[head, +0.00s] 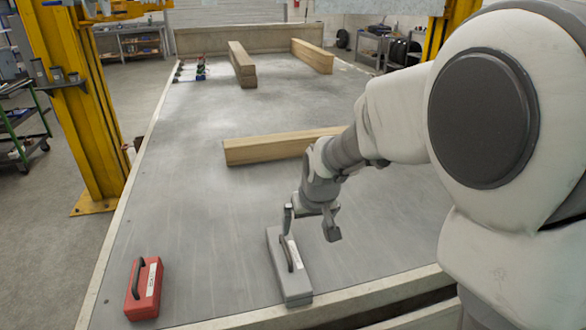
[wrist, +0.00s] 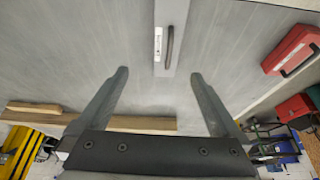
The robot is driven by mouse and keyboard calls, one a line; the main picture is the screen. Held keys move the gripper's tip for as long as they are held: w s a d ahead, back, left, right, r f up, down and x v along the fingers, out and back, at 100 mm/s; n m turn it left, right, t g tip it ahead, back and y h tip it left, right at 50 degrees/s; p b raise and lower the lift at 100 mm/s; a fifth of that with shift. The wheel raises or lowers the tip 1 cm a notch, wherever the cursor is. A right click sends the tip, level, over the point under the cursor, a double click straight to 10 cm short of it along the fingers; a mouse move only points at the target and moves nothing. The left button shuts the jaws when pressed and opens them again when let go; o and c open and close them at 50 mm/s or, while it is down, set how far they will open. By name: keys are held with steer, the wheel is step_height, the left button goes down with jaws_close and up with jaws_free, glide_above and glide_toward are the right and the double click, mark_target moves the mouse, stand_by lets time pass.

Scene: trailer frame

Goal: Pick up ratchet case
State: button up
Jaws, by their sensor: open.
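A long grey case (head: 294,284) with a dark handle and a pale label lies on the grey bed near its front edge. In the wrist view the grey case (wrist: 176,14) lies beyond the fingertips, between their lines. A red case (head: 151,292) with a dark handle and a white label lies to its left; it also shows in the wrist view (wrist: 290,47) at the upper right. The labels are too small to read. My gripper (head: 309,222) is open and empty above the far end of the grey case; its two fingers also show in the wrist view (wrist: 159,74).
A wooden beam (head: 270,149) lies behind my gripper, with two more beams (head: 241,65) (head: 312,56) farther back. Several small items (head: 190,70) stand at the far left of the bed. A yellow post (head: 75,100) stands outside the left edge. The bed between the cases is clear.

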steer(key=b, duration=0.1)
glide_toward(287, 257)
steer(key=x, duration=0.3)
steer(key=b+x, duration=0.1)
steer(key=x, duration=0.2)
steer(key=w+b+x, duration=0.1)
steer(key=x, duration=0.3)
steer(key=shift+w+d+r, duration=0.1)
steer(key=shift+d, duration=0.3)
steer(key=shift+w+b+x, duration=0.1)
steer(key=shift+b+x, duration=0.35)
steer(key=shift+x, duration=1.05)
steer(key=shift+w+b+x, duration=0.15)
steer(key=shift+b+x, duration=0.25)
steer(key=shift+x, duration=1.1)
steer(key=shift+a+r, duration=0.15)
steer(key=shift+c, duration=0.2)
steer(key=c, duration=1.4)
jaws_close()
steer(key=shift+r, duration=0.1)
